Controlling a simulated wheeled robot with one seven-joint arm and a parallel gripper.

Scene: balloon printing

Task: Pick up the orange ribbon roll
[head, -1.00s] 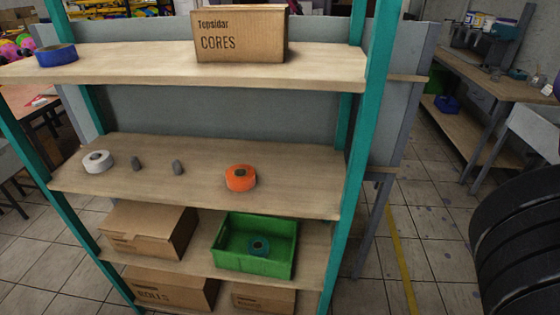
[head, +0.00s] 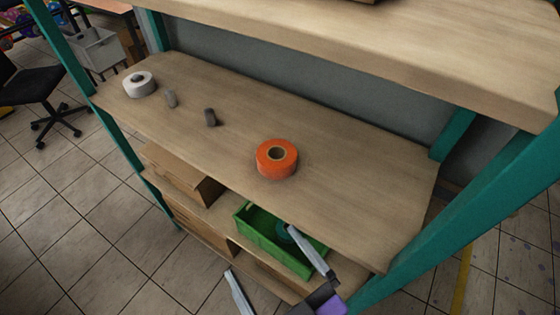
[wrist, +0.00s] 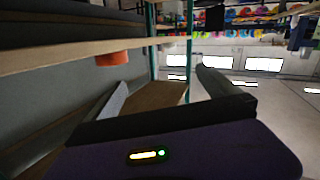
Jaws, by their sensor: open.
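The orange ribbon roll (head: 277,158) lies flat on the middle shelf (head: 340,170) in the head view, near its front edge, with its hole facing up. In the wrist view an orange shape (wrist: 118,57), likely the roll, shows at upper left against a board edge, partly cut off. My gripper (head: 259,250) is at the lower right of the head view, in front of the shelf and below the roll in the picture. Its two fingers are spread wide with nothing between them. They also show apart in the wrist view (wrist: 161,77). The gripper does not touch the roll.
A white roll (head: 139,84) and two small grey pieces (head: 210,117) stand left on the same shelf. A green bin (head: 262,235) with a teal roll is below. The upper shelf (head: 420,45) overhangs behind. A teal post (head: 460,220) stands at right. Shelf around the roll is clear.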

